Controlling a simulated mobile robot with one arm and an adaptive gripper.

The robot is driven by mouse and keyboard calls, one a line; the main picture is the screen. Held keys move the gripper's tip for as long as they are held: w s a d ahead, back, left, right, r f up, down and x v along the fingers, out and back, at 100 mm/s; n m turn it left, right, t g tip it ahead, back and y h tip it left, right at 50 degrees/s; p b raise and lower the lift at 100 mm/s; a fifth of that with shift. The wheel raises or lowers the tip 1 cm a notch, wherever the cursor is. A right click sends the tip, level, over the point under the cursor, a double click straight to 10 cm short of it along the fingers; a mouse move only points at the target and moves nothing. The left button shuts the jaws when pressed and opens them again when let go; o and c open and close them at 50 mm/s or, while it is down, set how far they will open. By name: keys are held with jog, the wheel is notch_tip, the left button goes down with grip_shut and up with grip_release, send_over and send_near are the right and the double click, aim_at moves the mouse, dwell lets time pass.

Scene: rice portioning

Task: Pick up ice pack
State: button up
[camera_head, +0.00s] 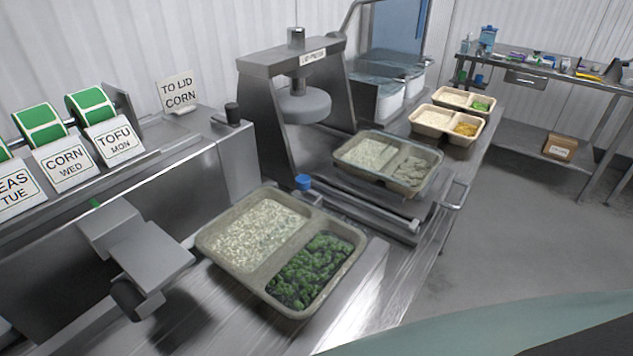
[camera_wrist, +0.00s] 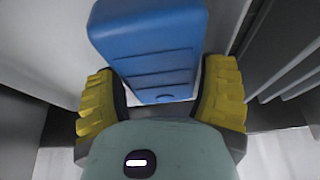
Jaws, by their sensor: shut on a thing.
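A blue ice pack (camera_wrist: 155,55) with ridges across its face fills the upper middle of the wrist view. My gripper (camera_wrist: 160,95) has yellow ridged finger pads on both sides of the ice pack's lower part and is shut on it. The ice pack's lower end reaches down between the pads. The head view shows neither the gripper nor the ice pack.
In the wrist view, pale walls and grey slats (camera_wrist: 290,70) lie close around the ice pack. The head view shows a steel counter with a tray of rice and greens (camera_head: 282,249), a lid press (camera_head: 300,85), more trays, and open floor at the right.

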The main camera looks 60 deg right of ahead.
jog(key=c, duration=0.6)
jog(key=shift+r, duration=0.1)
notch_tip(320, 180, up, 10)
jog(key=b, duration=0.1)
jog(key=shift+b, duration=0.3)
